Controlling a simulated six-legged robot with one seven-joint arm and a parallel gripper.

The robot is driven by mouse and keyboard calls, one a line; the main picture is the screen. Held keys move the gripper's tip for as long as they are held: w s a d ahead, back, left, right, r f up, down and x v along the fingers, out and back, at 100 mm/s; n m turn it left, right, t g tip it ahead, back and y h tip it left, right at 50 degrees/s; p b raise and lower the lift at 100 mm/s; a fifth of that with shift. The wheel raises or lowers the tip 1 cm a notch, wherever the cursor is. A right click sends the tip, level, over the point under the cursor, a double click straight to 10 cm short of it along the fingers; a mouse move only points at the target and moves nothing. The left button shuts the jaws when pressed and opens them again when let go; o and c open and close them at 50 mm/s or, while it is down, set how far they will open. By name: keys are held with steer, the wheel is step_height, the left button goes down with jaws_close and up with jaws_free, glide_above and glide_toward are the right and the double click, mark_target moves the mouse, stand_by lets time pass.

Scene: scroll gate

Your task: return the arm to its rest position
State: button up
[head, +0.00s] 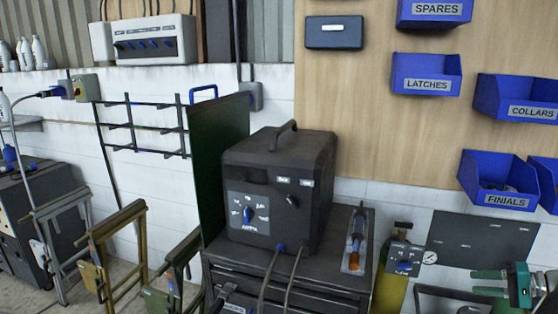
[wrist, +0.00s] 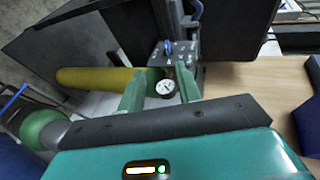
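My gripper (head: 485,282) shows at the lower right of the head view, with its green fingers pointing left. In the wrist view my gripper (wrist: 162,80) has its two green fingers apart, with nothing held between them. A round gauge (wrist: 166,88) shows in the gap, beyond the fingers. I cannot tell its exact distance from them. In the head view the gauge (head: 429,258) lies to the left of the fingers. Most of my arm is out of view.
A yellow cylinder (head: 391,290) stands beside a dark cabinet carrying a black machine (head: 280,185). A soldering-iron-like tool (head: 355,243) lies on the cabinet. Blue bins, including FINIALS (head: 497,181) and COLLARS (head: 520,98), hang on the wall above my gripper. Metal stands (head: 118,250) fill the lower left.

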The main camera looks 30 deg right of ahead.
steer(key=w+a+r+n+g, duration=0.2)
steer(key=w+a+r+g, duration=0.15)
steer(key=w+a, duration=0.55)
steer(key=w+a+r+n+g, duration=0.1)
steer(key=w+a+r+g, duration=0.35)
steer(key=a, duration=0.75)
steer(key=w+a+r+n+h, duration=0.1)
steer(key=w+a+r, duration=0.1)
steer(key=a, duration=0.4)
steer(key=w+a+r+n+h, duration=0.1)
steer(key=w+a, duration=0.2)
steer(key=a, duration=0.4)
steer(key=s+a+n+h, duration=0.1)
steer(key=s+a, duration=0.3)
steer(key=a, duration=0.4)
steer(key=s+a+n+t+h, duration=0.1)
steer(key=s+a+n+h, duration=0.1)
steer(key=a, duration=0.7)
steer(key=s+a+n+h, duration=0.1)
steer(key=s+a+n, duration=0.2)
steer(key=s+a, duration=0.4)
steer(key=shift+a+f+n+t+h, duration=0.25)
steer(key=shift+a+n+t+h, duration=0.05)
steer(key=shift+a, duration=0.4)
